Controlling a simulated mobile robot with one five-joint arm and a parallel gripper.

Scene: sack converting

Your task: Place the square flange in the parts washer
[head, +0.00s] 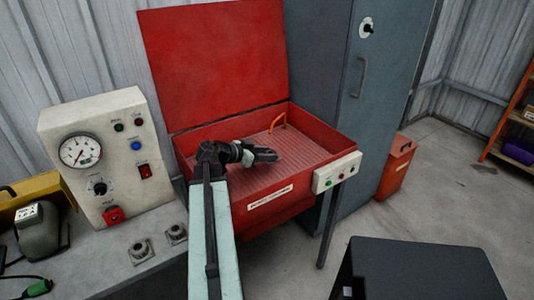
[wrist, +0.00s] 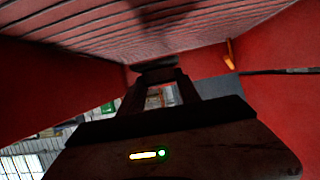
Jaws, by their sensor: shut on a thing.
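The parts washer (head: 300,195) is a red tank on legs with its lid (head: 215,60) raised and a ribbed floor inside. My gripper (head: 264,155) reaches over the front left wall and is inside the tank's outline, above the ribbed floor. It is shut on a dark, thin piece, taken as the square flange (wrist: 155,73), which shows at the fingertips in the wrist view. The fingers and the angle hide most of its shape. The wrist view has the ribbed floor (wrist: 190,25) close by at the top; whether the piece touches it I cannot tell.
An orange curved spout (head: 278,121) rises at the tank's back. Two square fittings with round hubs (head: 139,250) (head: 176,233) sit on the bench beside a gauge panel (head: 100,155). A grey cabinet (head: 365,100) stands behind the washer, and a black box (head: 420,270) in front.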

